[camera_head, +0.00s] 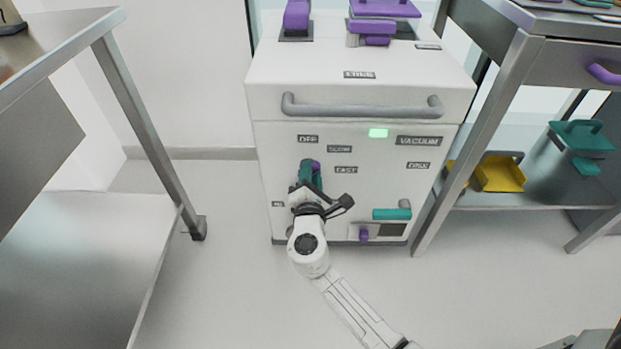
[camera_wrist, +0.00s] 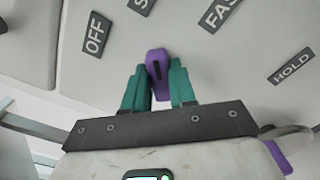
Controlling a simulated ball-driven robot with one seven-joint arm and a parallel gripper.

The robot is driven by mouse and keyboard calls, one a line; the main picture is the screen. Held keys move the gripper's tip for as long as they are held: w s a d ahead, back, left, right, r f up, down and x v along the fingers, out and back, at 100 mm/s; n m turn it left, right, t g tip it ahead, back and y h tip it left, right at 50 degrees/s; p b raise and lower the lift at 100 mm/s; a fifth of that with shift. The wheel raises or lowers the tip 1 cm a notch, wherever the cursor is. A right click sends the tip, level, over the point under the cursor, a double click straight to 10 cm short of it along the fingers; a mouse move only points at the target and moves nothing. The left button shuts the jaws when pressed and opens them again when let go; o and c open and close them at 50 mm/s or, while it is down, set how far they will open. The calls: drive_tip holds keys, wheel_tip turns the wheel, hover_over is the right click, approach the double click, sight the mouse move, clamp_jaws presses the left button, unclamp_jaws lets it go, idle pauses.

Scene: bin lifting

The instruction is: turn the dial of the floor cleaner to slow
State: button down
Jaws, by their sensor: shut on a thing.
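The floor cleaner (camera_head: 300,75) is a white cabinet facing me in the head view. Its purple dial (camera_wrist: 155,56) sits between the teal fingers of my gripper (camera_wrist: 157,75) in the wrist view; a bit shows in the head view (camera_head: 316,165). My gripper (camera_head: 311,172) is shut on the dial. The dial's long axis runs nearly upright in the wrist view, its top toward the partly cut-off SLOW label (camera_wrist: 141,5). A dark mark is on its face; I cannot tell which end is the pointer. OFF (camera_wrist: 96,33) is left, FAST (camera_wrist: 219,12) and HOLD (camera_wrist: 290,66) right.
A grey handle bar (camera_head: 362,109) crosses the cabinet front above a lit green lamp (camera_head: 378,133). A teal handle (camera_head: 391,214) and purple knob (camera_head: 364,235) are lower right. Steel tables (camera_head: 110,75) stand on both sides; floor between is free.

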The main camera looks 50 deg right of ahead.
idle(0.5)
drive_tip(key=c, duration=0.9)
unclamp_jaws()
drive_tip(key=p+v, duration=0.2)
drive_tip(key=v, duration=0.8)
drive_tip(key=shift+s+a, duration=0.3)
